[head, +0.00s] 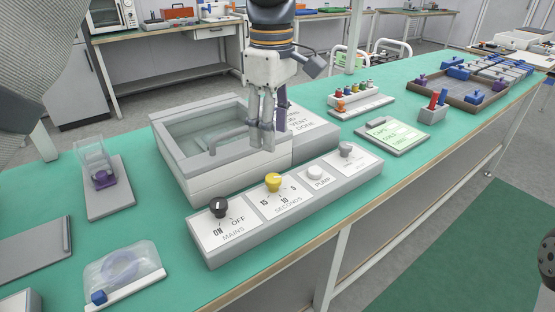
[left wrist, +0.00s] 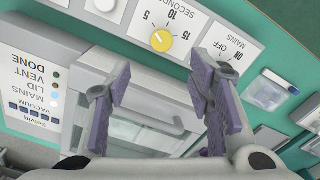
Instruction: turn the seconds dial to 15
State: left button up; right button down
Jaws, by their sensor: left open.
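The seconds dial (head: 272,182) is a yellow knob on the sloped front panel (head: 235,253), with 15 on its left, 10 below and 5 on its right. It also shows in the left wrist view (left wrist: 162,40), where a small pale mark on it seems to lie toward the 5 side; the exact setting is hard to read. My left gripper (head: 262,142) points down behind the panel, over the front of the clear-lidded chamber (head: 180,181), apart from the dial. In the left wrist view its fingers (left wrist: 160,78) are spread and empty. My right gripper is not visible.
A black mains knob (head: 219,207) is left of the dial; a pump button (head: 315,173) and a grey knob (head: 347,149) are right of it. The chamber's lid handle (head: 228,138) stands close to my left fingers. The space in front of the panel is clear.

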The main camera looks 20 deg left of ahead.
aim_at(273, 177)
pick_arm(q)
notch_tip(273, 177, down, 10)
jog(key=shift+s+r, duration=0.1)
jog(key=shift+s, duration=0.05)
jog(key=shift+c, duration=0.3)
grip_shut()
